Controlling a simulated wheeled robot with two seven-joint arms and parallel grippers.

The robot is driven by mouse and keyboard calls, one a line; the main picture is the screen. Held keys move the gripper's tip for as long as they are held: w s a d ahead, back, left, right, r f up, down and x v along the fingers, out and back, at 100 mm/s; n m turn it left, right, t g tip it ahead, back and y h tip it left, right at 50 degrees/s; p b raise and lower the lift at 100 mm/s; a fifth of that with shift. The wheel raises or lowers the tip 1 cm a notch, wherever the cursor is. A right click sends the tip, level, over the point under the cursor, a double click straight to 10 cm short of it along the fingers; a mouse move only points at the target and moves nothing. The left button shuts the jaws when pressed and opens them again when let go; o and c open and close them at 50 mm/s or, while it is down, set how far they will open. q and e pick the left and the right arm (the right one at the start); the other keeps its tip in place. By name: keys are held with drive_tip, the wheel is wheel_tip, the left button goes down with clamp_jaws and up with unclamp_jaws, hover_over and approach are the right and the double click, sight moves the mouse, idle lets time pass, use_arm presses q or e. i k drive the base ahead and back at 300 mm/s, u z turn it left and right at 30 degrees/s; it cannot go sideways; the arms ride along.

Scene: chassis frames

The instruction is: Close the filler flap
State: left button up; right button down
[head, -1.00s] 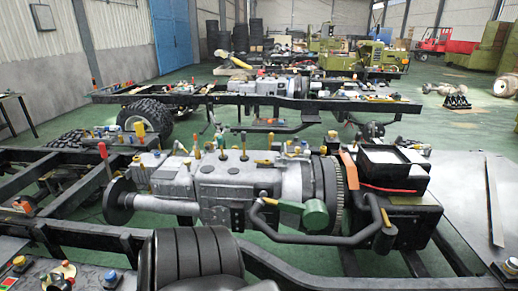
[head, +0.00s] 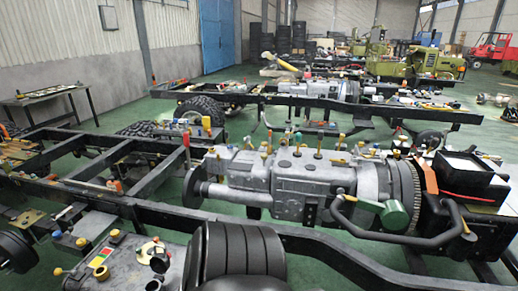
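I cannot make out the filler flap for certain in the head view. A grey engine and gearbox block (head: 290,182) lies along the near black chassis frame, with several small coloured caps and knobs on top. A green cylinder (head: 393,214) with a dark curved pipe sits at its right end. A black box (head: 468,183) with a pale top stands at the far right of the block; whether it has a flap is unclear. Neither of my grippers is in view.
A black ribbed cylinder (head: 243,262) stands at the bottom centre, close to me. A grey panel with coloured knobs (head: 128,268) lies to its left. The near frame's rail (head: 340,262) crosses in front. A second chassis (head: 340,100) stands behind. Green floor shows between them.

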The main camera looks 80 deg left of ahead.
sight(283, 141)
drive_tip(key=k, duration=0.6)
drive_tip(key=u, duration=1.75)
